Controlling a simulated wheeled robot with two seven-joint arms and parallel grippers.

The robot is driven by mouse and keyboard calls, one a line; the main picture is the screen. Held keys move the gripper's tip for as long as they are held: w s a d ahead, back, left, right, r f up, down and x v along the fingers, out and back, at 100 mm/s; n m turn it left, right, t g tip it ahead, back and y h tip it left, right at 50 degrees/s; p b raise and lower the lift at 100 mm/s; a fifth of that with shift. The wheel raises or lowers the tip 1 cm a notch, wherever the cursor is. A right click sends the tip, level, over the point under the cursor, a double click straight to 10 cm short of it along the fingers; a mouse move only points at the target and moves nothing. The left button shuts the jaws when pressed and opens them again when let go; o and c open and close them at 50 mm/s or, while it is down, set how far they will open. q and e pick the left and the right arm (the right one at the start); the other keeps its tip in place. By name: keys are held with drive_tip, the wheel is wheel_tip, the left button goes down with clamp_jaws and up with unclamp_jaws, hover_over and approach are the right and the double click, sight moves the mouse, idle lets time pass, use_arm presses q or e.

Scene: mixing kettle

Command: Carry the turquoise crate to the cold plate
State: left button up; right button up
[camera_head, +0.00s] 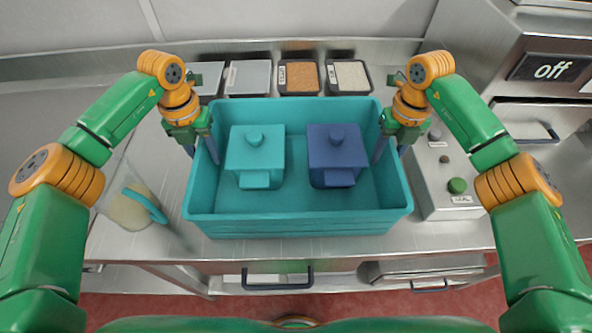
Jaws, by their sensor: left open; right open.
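The turquoise crate (295,225) stands on the steel counter in the middle of the view. Inside it are a turquoise lidded container (256,155) on the left and a dark blue lidded container (337,155) on the right. My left gripper (202,165) is open at the crate's left wall, with its fingers pointing down on either side of the rim. My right gripper (391,150) is open at the crate's right wall, also with fingers astride the rim. I cannot tell whether the fingers touch the walls. I cannot identify the cold plate in this view.
Several small trays (299,77) line the back of the counter behind the crate. A clear jug (130,205) with pale contents stands at the left. A grey control box (445,180) with a green button is close to the crate's right.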

sight(375, 178)
use_arm(q)
wheel_tip(375, 178, down, 5)
drive_tip(key=shift+f, duration=0.1)
use_arm(e)
wheel_tip(375, 178, down, 5)
drive_tip(key=shift+f, duration=0.1)
use_arm(q)
clamp_jaws()
use_arm(e)
clamp_jaws()
use_arm(q)
drive_tip(key=shift+w, duration=0.15)
use_arm(e)
drive_tip(key=shift+w, duration=0.1)
idle(0.8)
